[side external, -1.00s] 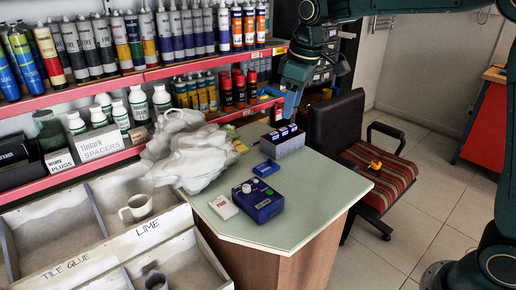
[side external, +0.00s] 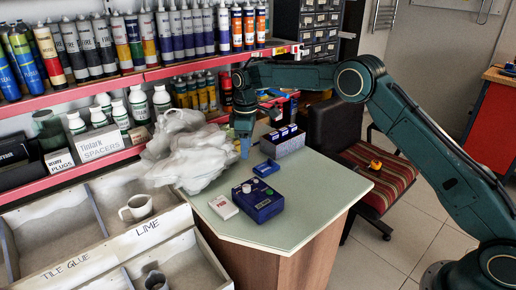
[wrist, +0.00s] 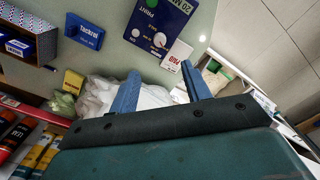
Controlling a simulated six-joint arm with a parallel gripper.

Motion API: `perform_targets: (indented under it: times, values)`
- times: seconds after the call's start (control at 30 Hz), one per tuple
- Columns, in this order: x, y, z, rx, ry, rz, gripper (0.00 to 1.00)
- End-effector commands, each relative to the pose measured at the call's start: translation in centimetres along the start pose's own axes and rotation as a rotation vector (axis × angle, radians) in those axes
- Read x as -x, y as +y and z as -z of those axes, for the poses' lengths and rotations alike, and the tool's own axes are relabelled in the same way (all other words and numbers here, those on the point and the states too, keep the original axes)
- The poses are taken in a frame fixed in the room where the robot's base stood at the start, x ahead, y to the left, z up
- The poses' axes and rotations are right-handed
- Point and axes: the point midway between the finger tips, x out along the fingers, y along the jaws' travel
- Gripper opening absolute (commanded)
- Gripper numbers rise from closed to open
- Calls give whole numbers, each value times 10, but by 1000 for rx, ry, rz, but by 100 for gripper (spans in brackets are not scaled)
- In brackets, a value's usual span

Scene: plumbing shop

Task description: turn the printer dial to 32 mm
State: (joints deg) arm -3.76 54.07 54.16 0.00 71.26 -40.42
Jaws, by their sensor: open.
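The printer (side external: 258,200) is a dark blue box on the pale desk, with light knobs and a green button on top. In the wrist view the printer (wrist: 168,20) is at the top, partly cut off, with a white dial (wrist: 159,40), a green button (wrist: 152,3) and the word PRINT. A label starting "20 M" is cut off, so I cannot tell the dial's setting. My gripper (side external: 244,152) hangs above the desk behind the printer, beside the plastic bag. In the wrist view my gripper (wrist: 160,88) is open and empty, its fingers apart from the dial.
A crumpled plastic bag (side external: 185,160) crowds the left. The desk's front right (side external: 320,190) is clear.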

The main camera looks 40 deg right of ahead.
Motion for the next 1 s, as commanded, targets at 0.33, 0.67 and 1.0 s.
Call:
perform_targets:
  times: [0.33,0.67,1.0]
  values:
    - [-12,2,4,15,-7,6,48]
    - [-29,2,3,14,-8,7,48]
    - [-77,1,3,14,-9,7,48]
